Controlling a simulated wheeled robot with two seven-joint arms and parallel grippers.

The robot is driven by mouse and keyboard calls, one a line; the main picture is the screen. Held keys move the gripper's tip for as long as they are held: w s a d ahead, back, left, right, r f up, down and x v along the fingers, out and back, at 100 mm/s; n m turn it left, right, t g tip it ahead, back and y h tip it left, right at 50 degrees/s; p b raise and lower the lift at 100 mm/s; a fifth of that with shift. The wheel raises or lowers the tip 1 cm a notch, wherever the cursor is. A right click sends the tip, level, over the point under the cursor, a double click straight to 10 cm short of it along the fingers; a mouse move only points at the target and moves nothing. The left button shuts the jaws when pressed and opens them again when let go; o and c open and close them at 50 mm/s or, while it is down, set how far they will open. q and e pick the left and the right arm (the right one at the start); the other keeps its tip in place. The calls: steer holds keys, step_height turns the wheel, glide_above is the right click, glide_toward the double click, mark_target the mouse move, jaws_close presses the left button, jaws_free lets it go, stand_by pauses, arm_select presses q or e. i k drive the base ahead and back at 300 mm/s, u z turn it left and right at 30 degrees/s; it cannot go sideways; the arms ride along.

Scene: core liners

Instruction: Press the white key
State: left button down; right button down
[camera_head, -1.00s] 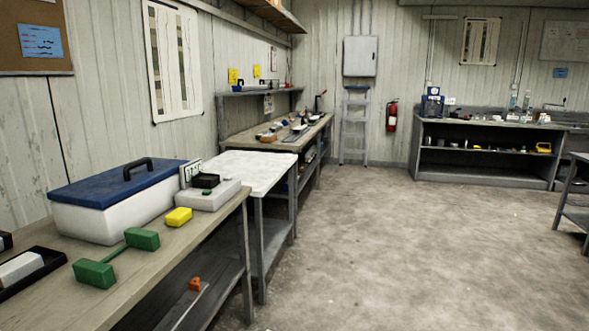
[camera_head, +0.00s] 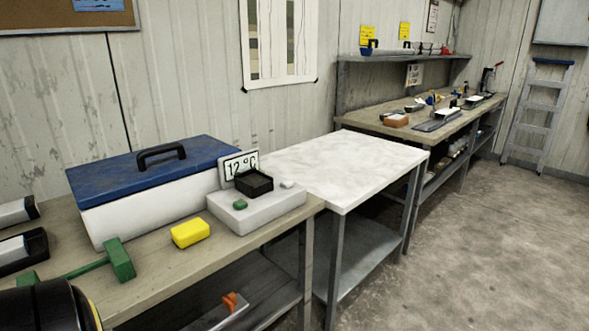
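A light grey box (camera_head: 262,212) sits near the right end of the wooden bench. On its top are a small white key (camera_head: 287,184), a small green key (camera_head: 240,204) and an open black tray (camera_head: 254,183). A sign reading 12 °C (camera_head: 239,166) stands behind it. The white key is to the right of the black tray, with nothing over it. Neither of my grippers shows. A dark rounded part at the bottom left corner may be part of my own arm.
A white cooler with a blue lid (camera_head: 155,185) stands left of the grey box. A yellow block (camera_head: 190,233) and a green dumbbell-shaped tool (camera_head: 119,259) lie in front. A white-topped table (camera_head: 345,155) adjoins on the right. The floor (camera_head: 480,250) at right is clear.

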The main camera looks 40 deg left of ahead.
mark_target(286, 184)
steer(key=u, duration=0.95)
steer(key=i, duration=1.05)
steer(key=u, duration=1.05)
steer(key=i, duration=0.15)
steer(key=u, duration=0.3)
